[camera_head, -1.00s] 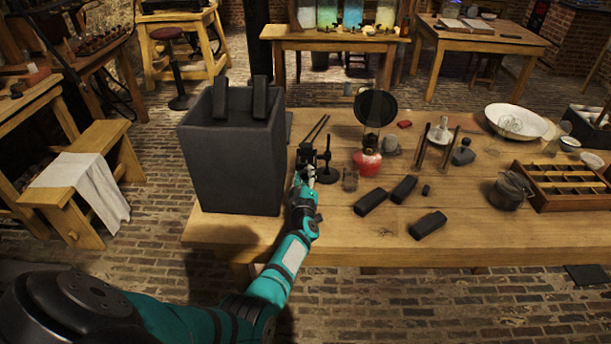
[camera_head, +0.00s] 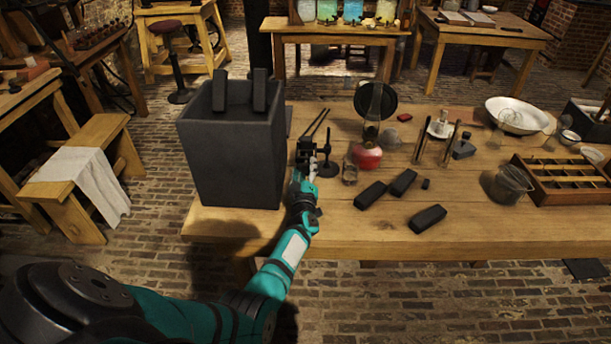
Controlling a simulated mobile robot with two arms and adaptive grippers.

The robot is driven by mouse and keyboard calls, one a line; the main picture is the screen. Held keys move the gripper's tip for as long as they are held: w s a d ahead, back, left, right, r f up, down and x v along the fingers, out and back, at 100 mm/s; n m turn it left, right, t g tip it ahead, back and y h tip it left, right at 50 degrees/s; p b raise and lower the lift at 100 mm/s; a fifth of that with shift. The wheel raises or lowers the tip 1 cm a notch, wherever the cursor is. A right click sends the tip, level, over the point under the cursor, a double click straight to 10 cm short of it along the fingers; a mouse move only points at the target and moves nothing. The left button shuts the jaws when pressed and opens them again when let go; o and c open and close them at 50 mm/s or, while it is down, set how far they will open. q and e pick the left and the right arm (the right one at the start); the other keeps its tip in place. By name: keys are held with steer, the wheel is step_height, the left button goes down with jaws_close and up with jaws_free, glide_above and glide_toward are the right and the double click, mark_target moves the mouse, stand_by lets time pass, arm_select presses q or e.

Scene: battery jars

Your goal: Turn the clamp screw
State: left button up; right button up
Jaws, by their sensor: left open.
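A small black stand (camera_head: 328,165) with a round base and upright post stands on the wooden table, just right of the big dark jar. A dark clamp-like part (camera_head: 305,151) sits at its left, with two thin rods behind it. The clamp screw is too small to tell apart. My left gripper (camera_head: 309,175) is open, just in front of the clamp-like part and left of the stand's base. Whether its fingertips touch anything there cannot be told. My right gripper is not in view.
The tall dark jar (camera_head: 231,155) with two black plates stands close at the left. A red-based lamp (camera_head: 366,157) and a small glass (camera_head: 350,174) are to the right. Several black blocks lie at the front; one is near the edge (camera_head: 427,218). A compartment tray (camera_head: 560,200) is far right.

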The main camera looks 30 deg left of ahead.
arm_select(q)
steer(key=v, duration=0.7)
steer(key=shift+s+d, duration=0.1)
